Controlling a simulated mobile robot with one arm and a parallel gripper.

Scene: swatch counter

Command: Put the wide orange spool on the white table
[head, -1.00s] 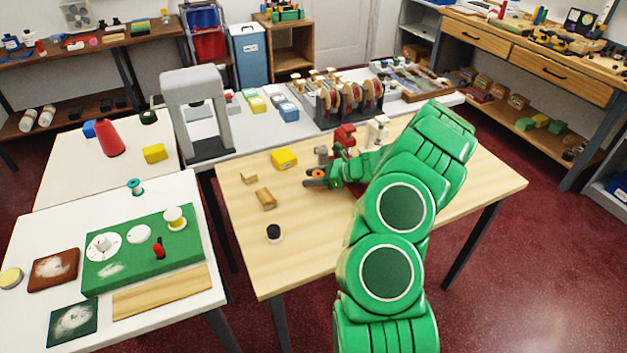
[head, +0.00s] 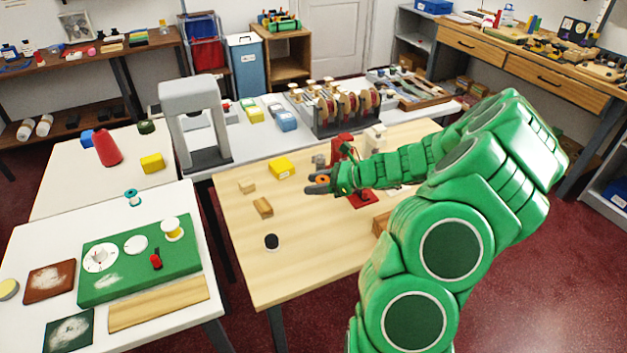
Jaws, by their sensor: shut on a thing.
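My gripper (head: 317,184) is at the end of my green arm, above the light wooden table. It is shut on a small orange thing, which looks like the orange spool (head: 323,180). The dark fingers hide most of it, so its width cannot be told. A white table (head: 40,222) stands at the front left with a green board (head: 100,287) on it.
A teal spool (head: 132,197) stands near the front-left table's back edge. A grey arch-shaped machine (head: 193,120) rises behind the wooden table (head: 330,235). A red stand (head: 361,198) is close by.

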